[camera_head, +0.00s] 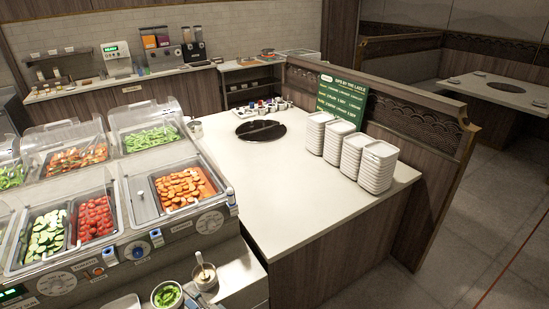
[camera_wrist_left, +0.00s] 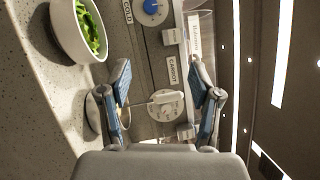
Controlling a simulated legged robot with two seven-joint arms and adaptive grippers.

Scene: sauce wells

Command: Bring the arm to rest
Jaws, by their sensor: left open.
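My left gripper (camera_wrist_left: 161,78) shows in the left wrist view, with its two blue-grey fingers spread apart. Nothing is held between them. Behind the gap is a round dial (camera_wrist_left: 167,104) with a pale lever, near a label reading CARROT. A white bowl of green food (camera_wrist_left: 62,30) is at upper left, apart from the fingers. A round item behind the left finger is mostly hidden. My right gripper is in neither view.
The food counter (camera_head: 180,235) holds bins of vegetables under clear covers. A bowl of greens (camera_head: 167,295) and a small cup with a utensil (camera_head: 204,275) stand at the front. The white table (camera_head: 265,200) has a clear middle, with stacked white dishes (camera_head: 377,167) at right.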

